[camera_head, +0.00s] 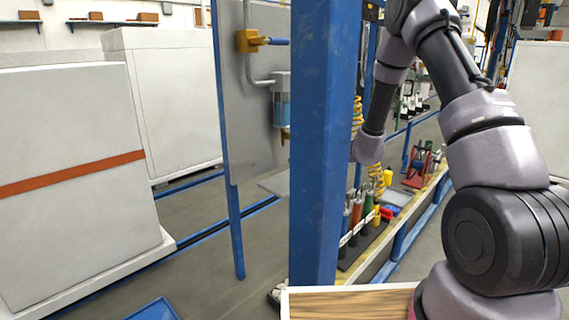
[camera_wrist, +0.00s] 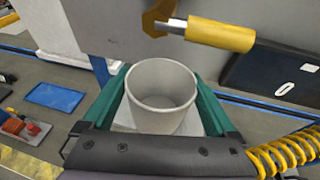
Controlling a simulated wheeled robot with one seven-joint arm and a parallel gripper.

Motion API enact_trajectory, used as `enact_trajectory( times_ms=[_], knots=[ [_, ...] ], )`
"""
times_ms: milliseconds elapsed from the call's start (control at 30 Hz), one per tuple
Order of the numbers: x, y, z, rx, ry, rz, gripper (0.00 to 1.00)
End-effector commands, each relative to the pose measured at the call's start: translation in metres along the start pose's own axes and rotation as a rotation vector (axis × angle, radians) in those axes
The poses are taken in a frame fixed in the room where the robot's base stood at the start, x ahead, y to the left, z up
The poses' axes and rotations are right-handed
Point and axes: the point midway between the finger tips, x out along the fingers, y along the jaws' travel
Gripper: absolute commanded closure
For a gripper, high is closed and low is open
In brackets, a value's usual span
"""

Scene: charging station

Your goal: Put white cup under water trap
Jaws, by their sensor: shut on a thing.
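The white cup (camera_wrist: 160,118) is upright and open-topped in the wrist view, with nothing visible inside. My gripper (camera_wrist: 161,82) is shut on it, with a green finger at each side. The water trap (camera_head: 282,100) is a clear cylinder with blue content on the grey panel in the head view, left of the blue post. A brass-coloured tip (camera_head: 285,134) hangs below it. In the wrist view a brass fitting with a yellow handle (camera_wrist: 220,34) shows beyond and above the cup. The cup and my gripper are hidden behind the post in the head view.
A blue post (camera_head: 325,140) stands in front of my forearm. Yellow coiled hose (camera_wrist: 285,155) is close at right. Tools crowd the bench right of the post.

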Motion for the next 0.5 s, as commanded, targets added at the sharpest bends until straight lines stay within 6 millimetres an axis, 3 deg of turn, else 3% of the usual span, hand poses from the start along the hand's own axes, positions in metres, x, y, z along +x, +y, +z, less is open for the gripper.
enact_trajectory(
  times_ms=[33, 200, 500],
  knots=[
    [0.014, 0.002, 0.004, -0.003, -0.001, 0.004, 0.64],
    [0.048, 0.001, 0.015, -0.001, -0.001, 0.002, 0.64],
    [0.071, 0.001, 0.022, 0.0, -0.001, 0.001, 0.64]
  ],
)
